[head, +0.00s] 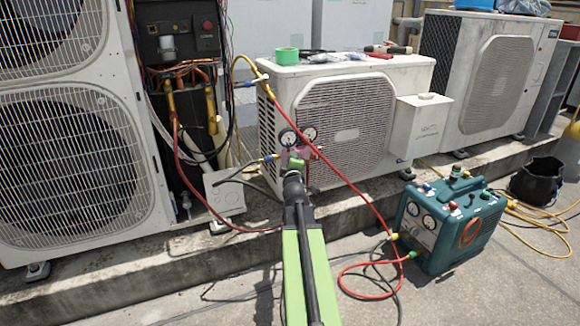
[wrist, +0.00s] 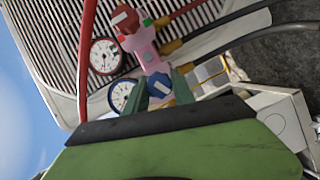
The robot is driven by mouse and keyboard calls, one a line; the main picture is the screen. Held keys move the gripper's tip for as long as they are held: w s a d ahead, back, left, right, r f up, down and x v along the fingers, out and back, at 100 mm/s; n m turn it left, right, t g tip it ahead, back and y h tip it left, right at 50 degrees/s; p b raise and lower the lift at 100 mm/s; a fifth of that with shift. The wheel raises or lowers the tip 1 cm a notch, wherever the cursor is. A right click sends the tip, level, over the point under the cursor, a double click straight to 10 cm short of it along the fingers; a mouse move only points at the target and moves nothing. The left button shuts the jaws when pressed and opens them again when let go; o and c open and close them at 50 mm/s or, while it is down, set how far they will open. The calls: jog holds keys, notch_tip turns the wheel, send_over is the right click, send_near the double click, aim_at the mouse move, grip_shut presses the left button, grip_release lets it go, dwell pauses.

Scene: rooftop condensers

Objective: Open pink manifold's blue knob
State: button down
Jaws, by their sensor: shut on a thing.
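The pink manifold (wrist: 146,48) shows in the wrist view, tilted, in front of a condenser grille. Its red knob (wrist: 125,18) is at the upper end and its blue knob (wrist: 158,86) at the lower end. My gripper (wrist: 160,88) has its green fingers on either side of the blue knob and is shut on it. A red-rimmed gauge (wrist: 105,56) and a blue-rimmed gauge (wrist: 122,95) sit left of the manifold. In the head view the manifold (head: 302,153) is small, at the end of my arm. My gripper (head: 295,166) hides the blue knob there.
The white condenser (head: 345,120) stands right behind the manifold. A red hose (head: 350,185) runs from it to the teal recovery machine (head: 450,222). A large condenser unit (head: 75,130) stands at left. A black bucket (head: 538,180) is at right. Hoses lie on the concrete.

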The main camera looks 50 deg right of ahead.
jog(key=shift+n, duration=0.5)
jog(key=c, duration=1.1)
grip_release()
jog(key=shift+o, duration=0.2)
